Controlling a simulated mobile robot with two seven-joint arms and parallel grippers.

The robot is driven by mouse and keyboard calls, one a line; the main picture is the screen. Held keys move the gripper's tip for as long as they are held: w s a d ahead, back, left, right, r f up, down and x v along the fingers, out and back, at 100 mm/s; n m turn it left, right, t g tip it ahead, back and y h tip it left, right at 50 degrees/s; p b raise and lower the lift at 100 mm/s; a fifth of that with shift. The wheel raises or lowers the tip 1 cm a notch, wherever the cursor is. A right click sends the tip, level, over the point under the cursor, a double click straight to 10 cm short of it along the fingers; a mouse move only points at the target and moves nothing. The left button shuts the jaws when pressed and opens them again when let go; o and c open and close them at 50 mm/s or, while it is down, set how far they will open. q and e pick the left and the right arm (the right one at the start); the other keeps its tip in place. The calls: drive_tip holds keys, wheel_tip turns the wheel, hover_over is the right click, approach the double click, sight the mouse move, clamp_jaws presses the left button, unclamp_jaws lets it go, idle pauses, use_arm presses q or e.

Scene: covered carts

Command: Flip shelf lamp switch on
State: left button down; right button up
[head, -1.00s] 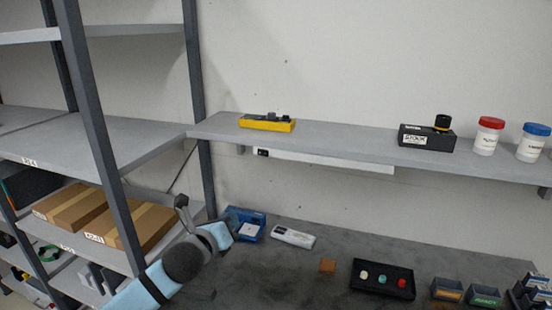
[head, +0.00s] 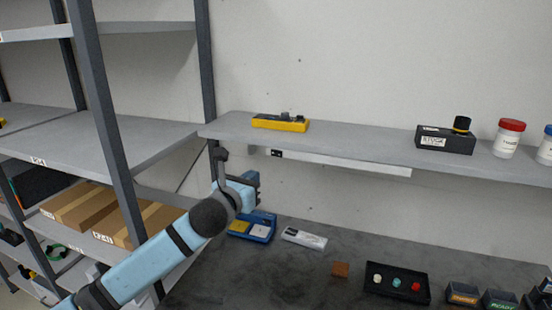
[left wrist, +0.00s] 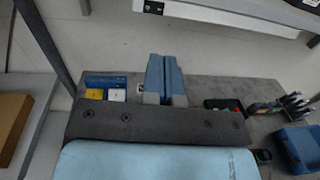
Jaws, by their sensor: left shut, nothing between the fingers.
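The shelf lamp (head: 340,163) is a long white bar under the grey wall shelf. Its small black switch (head: 276,154) sits at the lamp's left end. In the left wrist view the lamp (left wrist: 225,14) crosses the top, with the switch (left wrist: 153,7) at the top edge. My left gripper (head: 257,188) is below and a little left of the switch in the head view, apart from it. In the left wrist view its fingers (left wrist: 164,58) are shut together, empty, with the switch beyond their tips. Which way the switch is set is too small to tell. My right gripper is not in view.
A shelving rack post (head: 103,150) stands left of my arm. The wall shelf (head: 350,139) overhangs the lamp and holds a yellow item (head: 280,124). Below on the dark bench are a blue box (head: 262,227), a white item (head: 304,238) and a black tray (head: 398,283).

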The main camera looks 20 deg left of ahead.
sight(280, 155)
use_arm(q)
drive_tip(key=w+p, duration=0.1)
drive_tip(key=w, duration=0.3)
drive_tip(key=w+d+p, duration=0.1)
drive_tip(key=w, duration=0.3)
drive_tip(key=w+d+p, duration=0.1)
drive_tip(key=w, duration=0.3)
drive_tip(key=shift+w, duration=0.4)
